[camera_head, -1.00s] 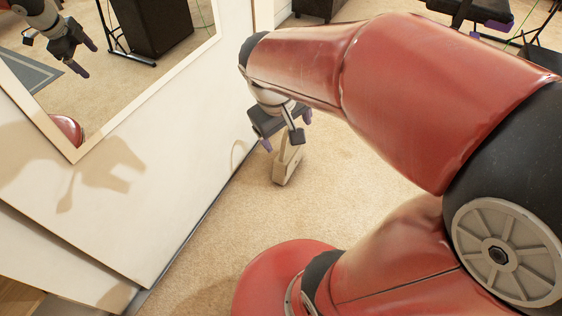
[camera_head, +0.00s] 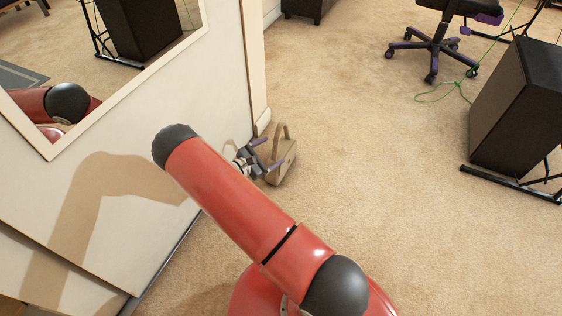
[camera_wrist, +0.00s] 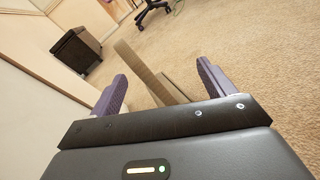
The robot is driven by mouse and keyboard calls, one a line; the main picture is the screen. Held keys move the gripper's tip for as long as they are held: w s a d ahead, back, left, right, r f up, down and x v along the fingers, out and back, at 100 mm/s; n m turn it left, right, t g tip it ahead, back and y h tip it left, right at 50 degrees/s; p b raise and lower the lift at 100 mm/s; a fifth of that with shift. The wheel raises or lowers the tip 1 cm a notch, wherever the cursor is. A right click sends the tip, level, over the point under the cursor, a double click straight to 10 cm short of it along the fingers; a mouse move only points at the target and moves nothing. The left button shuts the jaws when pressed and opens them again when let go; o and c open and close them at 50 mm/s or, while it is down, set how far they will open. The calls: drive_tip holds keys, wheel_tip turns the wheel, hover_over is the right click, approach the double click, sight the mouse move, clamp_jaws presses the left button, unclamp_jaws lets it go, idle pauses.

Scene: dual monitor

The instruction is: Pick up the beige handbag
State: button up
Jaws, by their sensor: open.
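The beige handbag (camera_head: 286,167) stands upright on the carpet near the end of the white wall, its looped handle (camera_head: 284,129) raised. My gripper (camera_head: 271,153) is low down, at the left side of the bag, with its fingers pointing toward it. In the wrist view my gripper (camera_wrist: 162,71) is open, a purple finger on each side. The bag's handle (camera_wrist: 143,72) and part of its body show between the fingers there. The lower part of the bag is hidden behind the gripper's dark palm in that view. I cannot tell whether a finger touches the bag.
The white wall with a framed mirror (camera_head: 52,158) runs close along the left of my arm. A black speaker (camera_head: 516,105) on a stand is at the right. An office chair (camera_head: 436,42) and a green cable lie farther back. The carpet right of the bag is clear.

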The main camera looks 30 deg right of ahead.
sight(281, 148)
drive_tip(key=f+n+t, duration=0.2)
drive_tip(key=f, duration=0.2)
drive_tip(key=f+n+t+y, duration=0.1)
drive_tip(key=f+n+t, duration=0.1)
drive_tip(key=f, duration=0.3)
drive_tip(key=a+f+n+t+b, duration=0.1)
drive_tip(key=f+n+t, duration=0.1)
drive_tip(key=f+n, duration=0.2)
drive_tip(key=shift+w+f+t, duration=0.15)
drive_tip(key=shift+f+t, duration=0.15)
drive_tip(key=shift+f, duration=0.4)
drive_tip(key=x, duration=0.4)
drive_tip(key=f+b+x, duration=0.1)
drive_tip(key=x, duration=0.1)
drive_tip(key=shift+w+d, duration=0.1)
drive_tip(key=shift+d, duration=0.05)
drive_tip(key=shift+w+d, duration=0.4)
drive_tip(key=shift+d, duration=0.1)
drive_tip(key=shift+c, duration=0.4)
drive_tip(key=c, duration=1.3)
drive_tip(key=shift+o, duration=0.2)
drive_tip(key=shift+r, duration=0.1)
